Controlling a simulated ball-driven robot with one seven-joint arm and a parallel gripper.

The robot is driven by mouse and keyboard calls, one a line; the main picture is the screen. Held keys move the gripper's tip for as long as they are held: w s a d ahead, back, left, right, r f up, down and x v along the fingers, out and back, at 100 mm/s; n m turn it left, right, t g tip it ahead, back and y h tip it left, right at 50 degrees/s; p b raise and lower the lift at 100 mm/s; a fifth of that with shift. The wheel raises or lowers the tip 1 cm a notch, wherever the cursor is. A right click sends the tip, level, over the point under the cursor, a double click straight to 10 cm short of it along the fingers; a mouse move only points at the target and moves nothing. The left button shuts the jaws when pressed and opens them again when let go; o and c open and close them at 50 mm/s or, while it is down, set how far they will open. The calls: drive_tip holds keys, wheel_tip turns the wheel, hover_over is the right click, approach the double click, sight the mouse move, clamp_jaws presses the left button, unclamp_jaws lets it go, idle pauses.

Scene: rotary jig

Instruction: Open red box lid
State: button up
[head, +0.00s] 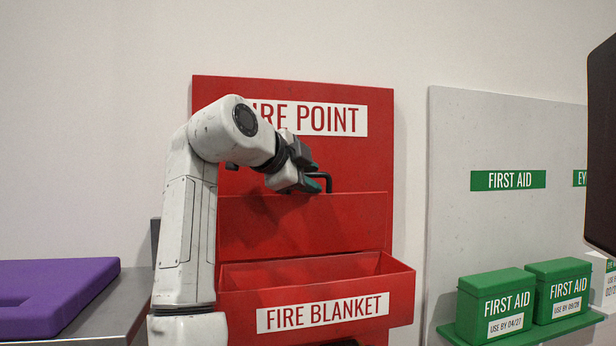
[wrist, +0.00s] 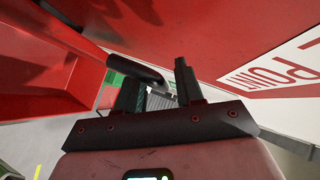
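The red box (head: 395,302), marked FIRE BLANKET, is fixed low on a red board and its top is open, with the hollow inside showing in the head view. Its red lid (head: 300,228) stands raised, nearly upright against the board. A black bar handle (head: 328,181) sits at the lid's upper edge; it also shows in the wrist view (wrist: 134,68). My gripper (wrist: 158,88) is at this handle, with its two dark fingers apart. The handle's bent end appears at or between the fingertips; whether they touch it is unclear. In the head view my gripper (head: 312,184) partly covers the handle.
The red FIRE POINT board (head: 350,160) is close behind my gripper. To the right, green first aid boxes (head: 497,305) stand on a green shelf by a grey board (head: 500,130). A purple slab (head: 60,290) lies on a grey counter at left.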

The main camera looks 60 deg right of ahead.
drive_tip(key=b+v, duration=0.3)
drive_tip(key=v, duration=0.8)
drive_tip(key=shift+f, duration=0.1)
idle(0.4)
